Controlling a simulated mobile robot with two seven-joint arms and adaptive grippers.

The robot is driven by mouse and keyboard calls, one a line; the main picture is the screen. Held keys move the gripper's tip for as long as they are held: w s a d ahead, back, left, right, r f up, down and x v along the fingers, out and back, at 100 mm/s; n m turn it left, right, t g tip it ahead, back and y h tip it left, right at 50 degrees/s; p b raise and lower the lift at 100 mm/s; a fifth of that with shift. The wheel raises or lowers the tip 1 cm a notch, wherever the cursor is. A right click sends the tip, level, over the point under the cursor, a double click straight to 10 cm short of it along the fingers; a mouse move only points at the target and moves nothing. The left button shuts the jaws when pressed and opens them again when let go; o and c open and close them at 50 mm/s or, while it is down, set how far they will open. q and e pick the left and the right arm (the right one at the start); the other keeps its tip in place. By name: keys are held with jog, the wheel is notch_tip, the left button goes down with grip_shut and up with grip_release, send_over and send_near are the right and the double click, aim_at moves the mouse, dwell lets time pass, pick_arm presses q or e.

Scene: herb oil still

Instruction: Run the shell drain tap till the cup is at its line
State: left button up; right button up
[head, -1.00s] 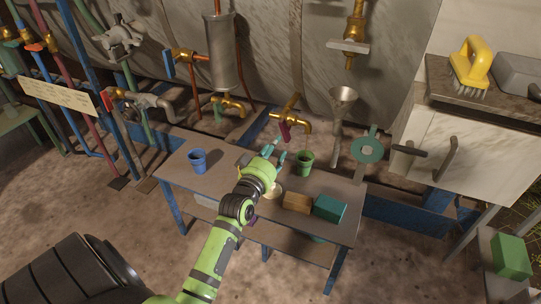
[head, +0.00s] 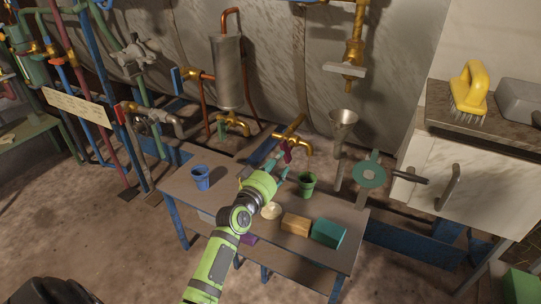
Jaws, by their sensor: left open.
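A brass tap (head: 300,142) with a dark red handle (head: 287,151) sticks out above the back of the bench. My left gripper (head: 283,165) is open, its teal fingers just below and close to that handle; I cannot tell if they touch it. A green cup (head: 306,185) stands upright on the bench, below and slightly right of this tap. A blue cup (head: 200,178) stands at the bench's left. Another brass tap (head: 234,123) with a green handle sits under the grey metal cylinder (head: 228,72). No cup's line or liquid level is readable. My right gripper is out of view.
The bench (head: 178,190) also carries a round pale dish (head: 270,211), an orange-brown block (head: 295,224) and a teal block (head: 329,233). A metal funnel (head: 343,120) and a green round valve part (head: 369,174) stand right of the tap. Pipes crowd the left.

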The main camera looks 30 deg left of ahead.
aim_at(287, 150)
pick_arm(q)
jog(key=w, duration=0.2)
jog(key=w+b, duration=0.1)
jog(key=w, duration=0.1)
jog(key=w+b, duration=0.1)
jog(key=w, duration=0.1)
jog(key=shift+w+a, duration=0.15)
jog(key=shift+a, duration=0.15)
jog(key=shift+w, duration=0.35)
grip_shut()
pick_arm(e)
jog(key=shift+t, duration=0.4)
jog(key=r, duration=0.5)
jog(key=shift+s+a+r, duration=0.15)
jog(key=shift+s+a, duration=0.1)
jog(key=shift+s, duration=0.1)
